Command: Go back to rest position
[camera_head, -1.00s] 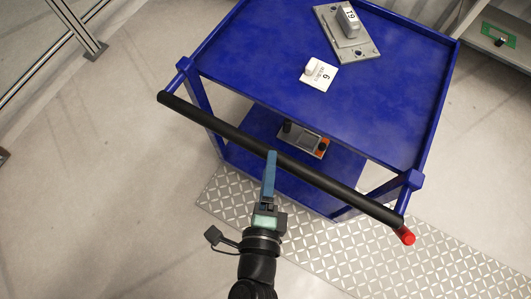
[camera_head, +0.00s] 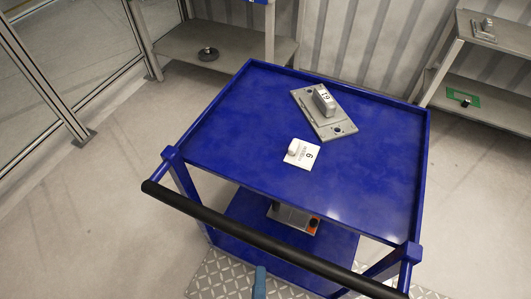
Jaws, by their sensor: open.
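Only the blue fingertip end of my gripper (camera_head: 259,284) shows, at the bottom edge of the head view. It is at the near side of the blue cart (camera_head: 240,110), below the black push handle (camera_head: 235,232) in the picture. No object shows at the fingertip. The rest of my gripper and arm is out of the frame.
A grey device (camera_head: 290,217) sits on the lower shelf. Shelves (camera_head: 490,118) stand at the right and back. Floor is clear at the left.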

